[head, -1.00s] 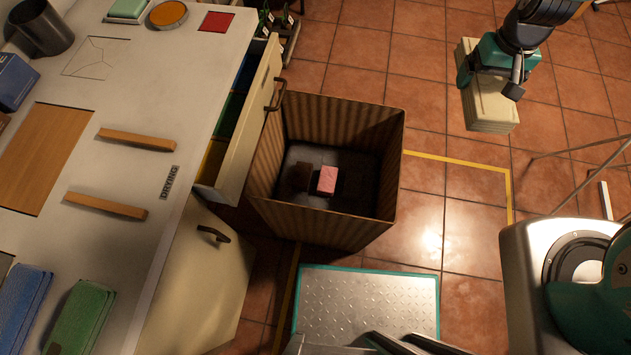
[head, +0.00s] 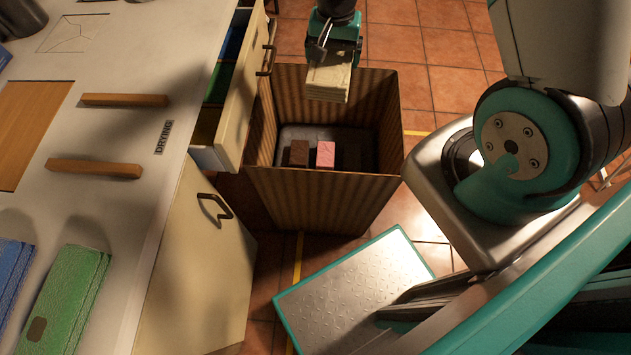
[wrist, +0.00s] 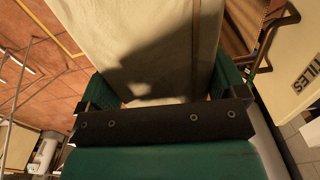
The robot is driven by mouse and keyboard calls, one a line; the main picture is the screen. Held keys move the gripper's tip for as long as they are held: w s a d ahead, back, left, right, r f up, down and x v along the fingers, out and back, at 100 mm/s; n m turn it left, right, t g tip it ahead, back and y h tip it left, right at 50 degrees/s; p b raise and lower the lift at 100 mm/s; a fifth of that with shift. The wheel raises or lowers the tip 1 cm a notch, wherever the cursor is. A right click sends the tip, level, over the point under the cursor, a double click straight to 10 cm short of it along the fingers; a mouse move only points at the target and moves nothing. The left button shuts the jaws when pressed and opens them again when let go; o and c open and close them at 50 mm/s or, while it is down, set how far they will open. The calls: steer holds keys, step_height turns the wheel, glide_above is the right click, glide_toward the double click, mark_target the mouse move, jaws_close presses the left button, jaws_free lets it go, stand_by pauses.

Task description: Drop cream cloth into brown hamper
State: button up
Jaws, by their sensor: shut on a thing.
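My gripper (head: 335,55) is shut on the cream cloth (head: 328,84), a folded pale block hanging below it. In the wrist view the cream cloth (wrist: 140,40) fills the space in front of the fingers. The brown hamper (head: 325,198) is a striped, open-topped square box on the floor. The cloth hangs at the hamper's far side and covers part of its far rim in the head view; its exact height above the rim is hard to tell. A pink block (head: 325,155) and a dark brown block (head: 299,154) lie inside on the hamper's dark bottom.
A counter (head: 110,210) with an open drawer (head: 236,105) stands left of the hamper, close to it. A blue cloth (head: 12,280) and a green cloth (head: 68,300) lie on the counter. Tiled floor (head: 440,65) is clear behind and right of the hamper.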

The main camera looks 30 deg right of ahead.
step_height(320, 180, down, 17)
steer(key=d+m+b, duration=0.1)
steer(key=m+b, duration=0.8)
steer(key=b, duration=0.5)
steer(key=shift+s+r, duration=0.15)
steer(key=shift+s, duration=0.25)
steer(key=o, duration=0.8)
steer(key=shift+r, duration=0.1)
step_height(320, 180, up, 17)
steer(key=p, duration=0.4)
steer(key=shift+r, duration=0.15)
